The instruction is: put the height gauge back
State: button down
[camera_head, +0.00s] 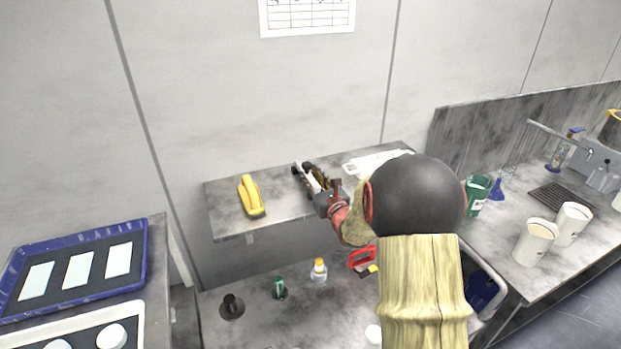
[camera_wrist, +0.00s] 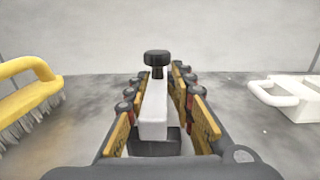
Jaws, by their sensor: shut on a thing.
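The height gauge (camera_wrist: 154,112) shows in the wrist view as a pale grey upright bar with a black round knob on its end. My gripper (camera_wrist: 155,95) is shut on it, with a finger along each side. In the head view my gripper (camera_head: 312,180) is over the middle of the grey wall shelf (camera_head: 228,222), and the gauge is mostly hidden by the fingers. I cannot tell whether the gauge's foot touches the shelf.
A yellow-handled brush (camera_head: 250,196) lies on the shelf to the left. A white handled container (camera_head: 368,163) is to the right. Below are an orange-capped bottle (camera_head: 319,270) and a red-handled item (camera_head: 361,259). A blue tray (camera_head: 142,262) stands at left, white cups (camera_head: 535,243) at right.

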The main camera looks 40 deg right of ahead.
jog(key=shift+f, duration=0.1)
jog(key=c, duration=1.6)
grip_release()
jog(key=shift+o, duration=0.5)
